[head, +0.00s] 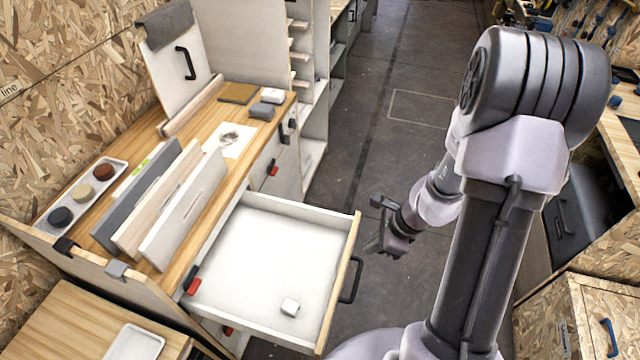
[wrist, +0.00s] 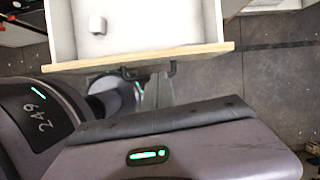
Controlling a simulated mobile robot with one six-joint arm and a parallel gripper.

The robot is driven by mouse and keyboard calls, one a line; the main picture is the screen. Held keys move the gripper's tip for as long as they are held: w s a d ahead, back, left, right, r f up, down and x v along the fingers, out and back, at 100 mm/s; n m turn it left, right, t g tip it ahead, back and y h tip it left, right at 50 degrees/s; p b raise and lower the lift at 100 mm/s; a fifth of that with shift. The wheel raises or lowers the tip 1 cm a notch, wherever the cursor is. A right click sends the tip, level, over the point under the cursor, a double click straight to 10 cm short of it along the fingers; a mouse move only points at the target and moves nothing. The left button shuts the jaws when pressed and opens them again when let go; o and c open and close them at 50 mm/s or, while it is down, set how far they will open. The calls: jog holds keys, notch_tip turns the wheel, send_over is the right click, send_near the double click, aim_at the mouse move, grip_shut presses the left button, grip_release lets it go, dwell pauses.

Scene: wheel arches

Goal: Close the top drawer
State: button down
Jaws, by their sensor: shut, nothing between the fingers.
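The top drawer (head: 275,215) stands pulled far out from the workbench cabinet. It is a white box with a wood-edged front and a dark bar handle (head: 351,280). A small white block (head: 290,307) lies inside it, near the front. The wrist view shows the drawer front (wrist: 140,57) from above, with the handle (wrist: 150,70) on its outer side and the block (wrist: 97,25) inside. My gripper (head: 374,244) is shut and empty. In the head view it hangs beyond the drawer front, to the right of the handle and apart from it.
The wooden benchtop (head: 240,102) above the drawer holds upright panels (head: 185,210), a tray of round pucks (head: 115,170) and small grey and white blocks. Dark floor (head: 400,60) lies open behind my arm. Another bench and an OSB cabinet (head: 590,310) stand at the right.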

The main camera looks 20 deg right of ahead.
notch_tip(320, 180, down, 12)
jog(key=w+a+m+b, duration=0.1)
jog(key=a+b, duration=0.1)
jog(key=b, duration=0.3)
jog(key=shift+a+b, duration=0.25)
jog(key=shift+b, duration=0.1)
jog(key=shift+w+r, duration=0.1)
jog(key=shift+w, duration=0.1)
